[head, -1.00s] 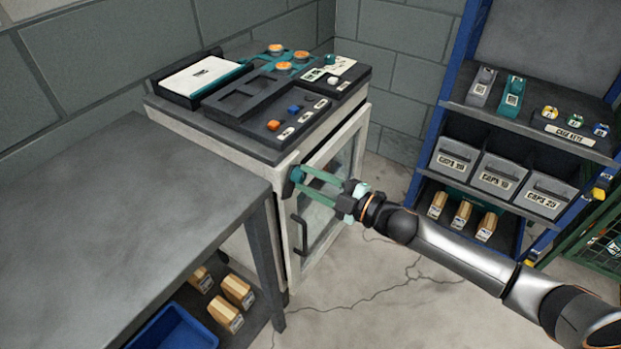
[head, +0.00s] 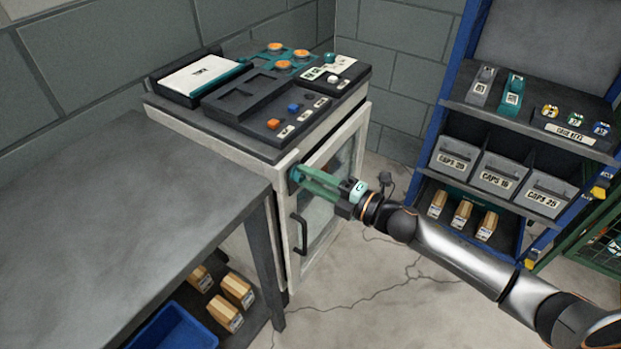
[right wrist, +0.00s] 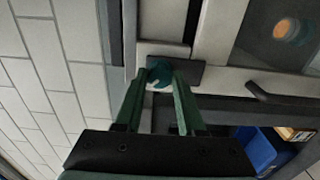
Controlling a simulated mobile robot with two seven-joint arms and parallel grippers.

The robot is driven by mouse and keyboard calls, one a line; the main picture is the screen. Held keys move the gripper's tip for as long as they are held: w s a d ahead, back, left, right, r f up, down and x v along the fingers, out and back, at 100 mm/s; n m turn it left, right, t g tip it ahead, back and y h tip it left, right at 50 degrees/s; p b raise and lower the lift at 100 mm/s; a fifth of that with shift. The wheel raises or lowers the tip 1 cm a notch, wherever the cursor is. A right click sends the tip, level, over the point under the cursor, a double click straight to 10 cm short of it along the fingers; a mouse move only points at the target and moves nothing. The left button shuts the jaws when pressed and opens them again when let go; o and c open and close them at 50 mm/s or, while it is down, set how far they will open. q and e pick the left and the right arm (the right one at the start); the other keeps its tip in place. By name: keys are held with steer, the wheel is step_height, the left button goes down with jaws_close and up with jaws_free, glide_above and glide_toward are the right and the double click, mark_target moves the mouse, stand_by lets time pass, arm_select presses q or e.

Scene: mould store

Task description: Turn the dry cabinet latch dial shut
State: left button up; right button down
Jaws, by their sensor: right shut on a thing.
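The dry cabinet (head: 352,128) stands in the middle of the head view, with a white frame, a glass door and a dark door handle (head: 299,234). Its teal latch dial (right wrist: 160,74) sits on a dark plate (right wrist: 183,72) at the door's upper corner. My right gripper (head: 302,174) is shut on the dial; in the right wrist view its two green fingers (right wrist: 166,84) lie on either side of it. In the head view the fingers mostly hide the dial. The door looks closed against the frame. My left gripper is out of view.
A grey table (head: 120,215) stands close at the left, with a blue bin (head: 175,328) and several boxes below. Trays and small parts cover the cabinet top. A blue-framed shelf (head: 455,100) with grey bins stands at the right. Floor before the cabinet is free.

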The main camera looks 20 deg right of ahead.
stand_by(0.3)
steer(key=c, duration=0.5)
jaws_free()
steer(key=v, duration=1.2)
steer(key=shift+s+d, duration=0.2)
